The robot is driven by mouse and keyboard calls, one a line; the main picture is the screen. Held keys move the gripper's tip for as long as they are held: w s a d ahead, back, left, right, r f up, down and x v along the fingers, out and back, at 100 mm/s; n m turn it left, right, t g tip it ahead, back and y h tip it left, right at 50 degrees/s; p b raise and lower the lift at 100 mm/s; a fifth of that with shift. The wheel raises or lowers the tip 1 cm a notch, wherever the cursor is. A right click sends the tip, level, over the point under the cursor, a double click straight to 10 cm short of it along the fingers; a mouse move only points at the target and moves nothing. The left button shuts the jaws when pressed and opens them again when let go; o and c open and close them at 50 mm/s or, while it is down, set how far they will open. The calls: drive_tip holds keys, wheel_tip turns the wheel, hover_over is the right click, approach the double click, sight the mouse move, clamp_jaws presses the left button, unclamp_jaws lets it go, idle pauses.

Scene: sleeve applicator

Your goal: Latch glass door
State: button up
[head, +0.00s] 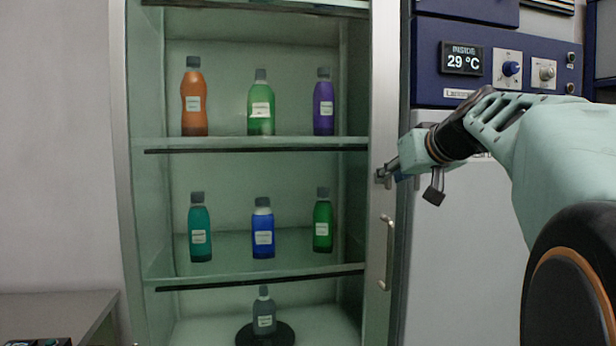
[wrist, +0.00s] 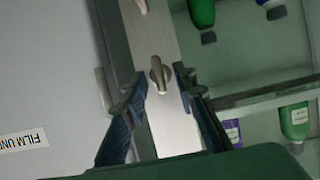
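The glass door (head: 379,120) has a pale metal frame and stands in front of shelves of bottles; it looks shut or nearly so. A small grey turn latch (wrist: 160,73) sits on the frame; it also shows in the head view (head: 382,177), partly covered by my gripper (head: 393,170). In the wrist view, my gripper (wrist: 161,80) is open, with one blue-black finger on each side of the latch knob and a visible gap on both sides. Contact cannot be told. A vertical bar handle (head: 388,252) is below the latch.
Several coloured bottles, such as a blue one (head: 263,230), stand on the shelves behind the glass. A blue control panel (head: 478,60) reading 29 °C and a white panel (wrist: 50,75) labelled FILM UNIT adjoin the door's right. A grey counter (head: 60,312) is at lower left.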

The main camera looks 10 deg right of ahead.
drive_tip(key=shift+w+f, duration=0.1)
clamp_jaws()
idle(0.6)
drive_tip(key=shift+d+m+y+b, duration=0.2)
drive_tip(key=shift+m+y+b, duration=0.15)
drive_tip(key=shift+m+y, duration=0.7)
drive_tip(key=m+y, duration=0.1)
drive_tip(key=m, duration=0.1)
drive_tip(key=m+t+y+b, duration=0.1)
drive_tip(key=m, duration=0.2)
drive_tip(key=m+y, duration=0.2)
drive_tip(key=shift+d+f+m+b, duration=0.25)
drive_tip(key=shift+d+f+b, duration=0.1)
drive_tip(key=shift+b, duration=0.05)
drive_tip(key=shift+f+m+t+y+b, duration=0.1)
drive_tip(key=shift+m+t+y+b, duration=0.55)
drive_tip(key=shift+m, duration=1.25)
drive_tip(key=shift+t, duration=0.35)
